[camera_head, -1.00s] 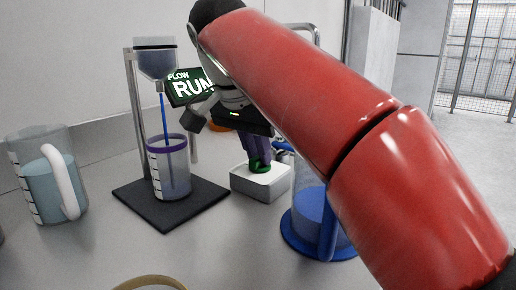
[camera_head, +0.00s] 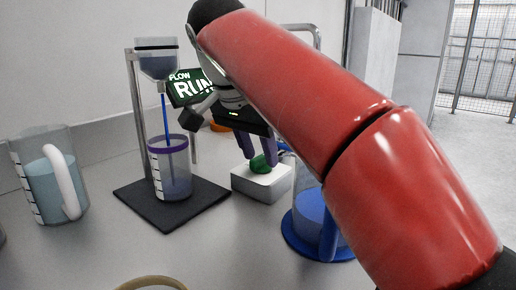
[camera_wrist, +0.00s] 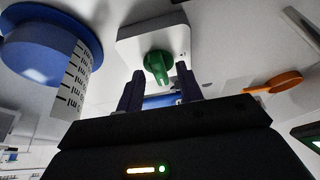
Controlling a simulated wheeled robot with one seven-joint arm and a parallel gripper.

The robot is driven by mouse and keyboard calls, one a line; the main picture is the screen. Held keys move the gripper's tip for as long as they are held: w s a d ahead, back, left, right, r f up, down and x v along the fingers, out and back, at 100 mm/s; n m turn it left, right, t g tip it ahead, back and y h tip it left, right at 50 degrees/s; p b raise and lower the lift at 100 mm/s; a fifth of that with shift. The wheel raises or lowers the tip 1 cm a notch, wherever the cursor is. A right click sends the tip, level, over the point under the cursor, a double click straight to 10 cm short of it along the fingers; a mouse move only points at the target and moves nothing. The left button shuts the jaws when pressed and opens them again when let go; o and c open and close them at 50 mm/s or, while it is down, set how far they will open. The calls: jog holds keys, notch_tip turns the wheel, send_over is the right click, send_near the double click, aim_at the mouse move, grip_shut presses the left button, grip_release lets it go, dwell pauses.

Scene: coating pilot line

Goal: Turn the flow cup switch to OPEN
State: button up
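The switch is a green knob (camera_head: 260,164) on a white box (camera_head: 262,184). In the wrist view the knob (camera_wrist: 157,66) is seen close up, its grip pointing roughly toward my gripper. My gripper (camera_head: 257,150) is open just above the knob, its purple fingers apart on either side. In the wrist view the fingers (camera_wrist: 160,82) are spread, and the knob shows in the gap, apart from both. The flow cup (camera_head: 157,62) hangs on a stand, and a blue stream runs from it into a purple-rimmed beaker (camera_head: 170,168). The display (camera_head: 190,88) reads FLOW RUN, partly covered by my arm.
A pitcher of blue liquid (camera_head: 48,175) stands at left. A jug on a blue base (camera_head: 312,222) stands right of the box, partly behind my arm. An orange tool (camera_wrist: 274,83) lies near the box. The front middle of the table is mostly clear.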

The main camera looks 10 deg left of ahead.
jog(key=shift+s+r, duration=0.1)
jog(key=shift+r, duration=0.2)
jog(key=s+a, duration=0.2)
jog(key=s, duration=0.1)
jog(key=s+a, duration=0.1)
jog(key=s, duration=0.2)
jog(key=s+a, duration=0.2)
jog(key=s, duration=0.1)
jog(key=shift+s+a+r, duration=0.15)
jog(key=shift+a+r, duration=0.15)
jog(key=shift+a, duration=0.05)
jog(key=shift+s+a, duration=0.35)
jog(key=shift+s, duration=0.25)
